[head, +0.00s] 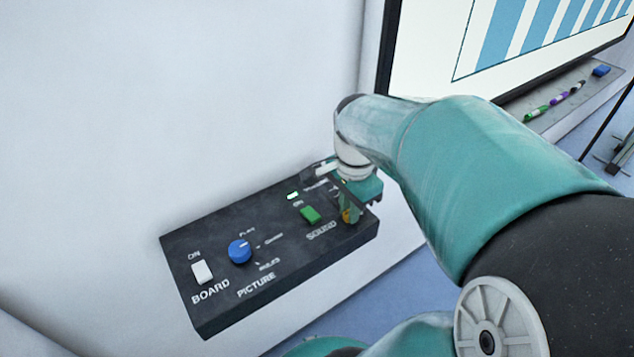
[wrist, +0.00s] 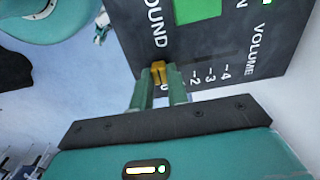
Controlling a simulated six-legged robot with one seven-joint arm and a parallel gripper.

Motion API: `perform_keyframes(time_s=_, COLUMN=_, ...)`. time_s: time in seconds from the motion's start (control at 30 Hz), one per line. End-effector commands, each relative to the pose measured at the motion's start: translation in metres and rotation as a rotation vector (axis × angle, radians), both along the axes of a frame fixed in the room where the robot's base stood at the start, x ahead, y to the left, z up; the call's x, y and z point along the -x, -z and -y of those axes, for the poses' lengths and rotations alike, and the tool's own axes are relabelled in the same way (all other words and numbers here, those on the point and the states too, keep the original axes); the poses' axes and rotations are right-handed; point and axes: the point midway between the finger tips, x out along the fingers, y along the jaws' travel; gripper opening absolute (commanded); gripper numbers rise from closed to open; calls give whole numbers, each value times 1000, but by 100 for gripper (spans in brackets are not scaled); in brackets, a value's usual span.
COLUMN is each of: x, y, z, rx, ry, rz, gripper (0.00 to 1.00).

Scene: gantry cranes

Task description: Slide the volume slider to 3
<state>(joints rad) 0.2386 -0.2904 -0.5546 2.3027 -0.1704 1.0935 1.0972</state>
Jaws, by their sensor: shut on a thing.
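The volume slider's yellow knob (wrist: 158,68) is between the two fingertips of my gripper (wrist: 159,82) in the wrist view. The fingers are shut on it. The knob sits at the 0 end of the VOLUME scale (wrist: 210,74). The marks 2, 3 and 4 show to the right of the fingers, and the 1 is hidden by a finger. In the head view the knob (head: 346,216) is a small orange-yellow spot beside my gripper (head: 350,205), at the right end of the black control panel (head: 220,290).
The panel also carries a green SOUND switch (head: 310,214), a blue PICTURE dial (head: 240,251) and a white BOARD switch (head: 202,271). A whitewall lies behind it. A screen (head: 430,50) with a pen tray (head: 560,95) is at the upper right.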

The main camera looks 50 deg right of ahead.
Motion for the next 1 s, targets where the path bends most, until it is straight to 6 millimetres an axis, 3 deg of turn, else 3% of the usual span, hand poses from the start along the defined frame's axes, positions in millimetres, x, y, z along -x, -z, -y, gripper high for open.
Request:
perform_keyframes(time_s=0.17, x=-11, y=-1, z=3, rx=2, ry=-1, rz=-2, gripper=0)
perform_keyframes(time_s=0.5, x=-60, y=-1, z=14, rx=2, ry=0, rz=-1, gripper=0)
perform_keyframes(time_s=0.87, x=-65, y=-1, z=15, rx=2, ry=0, rz=3, gripper=0)
perform_keyframes(time_s=0.9, x=-65, y=-1, z=15, rx=2, ry=0, rz=3, gripper=20)
perform_keyframes(time_s=1.0, x=-65, y=-1, z=15, rx=1, ry=0, rz=2, gripper=38)
